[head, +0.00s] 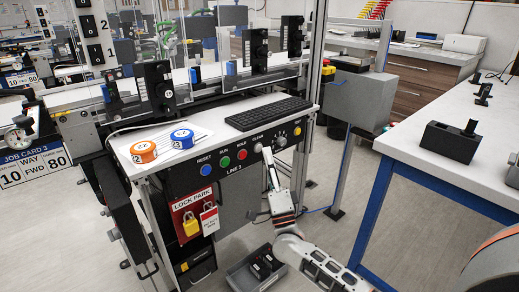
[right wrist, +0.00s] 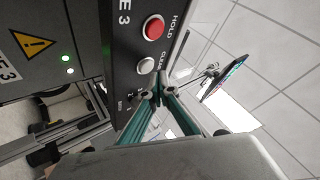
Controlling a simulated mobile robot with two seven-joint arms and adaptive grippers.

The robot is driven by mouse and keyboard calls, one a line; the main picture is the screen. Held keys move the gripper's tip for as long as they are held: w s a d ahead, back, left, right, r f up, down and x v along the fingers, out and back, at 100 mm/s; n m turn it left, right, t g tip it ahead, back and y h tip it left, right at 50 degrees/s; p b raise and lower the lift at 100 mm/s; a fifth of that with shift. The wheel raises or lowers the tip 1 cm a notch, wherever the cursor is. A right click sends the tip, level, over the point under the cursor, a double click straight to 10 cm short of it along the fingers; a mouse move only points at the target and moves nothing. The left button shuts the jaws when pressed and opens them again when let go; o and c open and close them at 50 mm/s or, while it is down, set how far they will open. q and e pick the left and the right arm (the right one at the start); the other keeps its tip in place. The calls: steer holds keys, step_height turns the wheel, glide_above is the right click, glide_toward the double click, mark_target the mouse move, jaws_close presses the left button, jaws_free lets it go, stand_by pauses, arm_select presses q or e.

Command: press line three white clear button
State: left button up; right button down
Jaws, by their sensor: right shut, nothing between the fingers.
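The line three panel (head: 236,178), labelled LINE 3, carries a row of blue, green, red and white buttons. The white CLEAR button (head: 258,147) is at the right end of that row. My right gripper (head: 267,153) is shut and empty, its tips just right of the white button in the head view. In the right wrist view the white button (right wrist: 146,66) sits beside the red HOLD button (right wrist: 153,30), and the gripper tips (right wrist: 155,95) are close to the panel just past the white button. I cannot tell whether they touch the panel. My left gripper is not in view.
A dial (head: 281,141) and a knob (head: 297,131) sit on the panel right of the white button. A keyboard (head: 268,113) and orange (head: 143,151) and blue (head: 182,138) rolls lie on the desk above. A red LOCK PARK board (head: 194,216) with padlocks hangs below.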

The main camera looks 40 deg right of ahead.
steer(key=shift+w+h, duration=0.1)
steer(key=shift+h, duration=0.2)
steer(key=shift+w, duration=0.35)
steer(key=shift+w+a, duration=0.1)
steer(key=shift+w, duration=0.3)
stand_by(0.5)
steer(key=shift+s, duration=0.2)
steer(key=shift+s+r, duration=0.1)
steer(key=shift+s, duration=0.55)
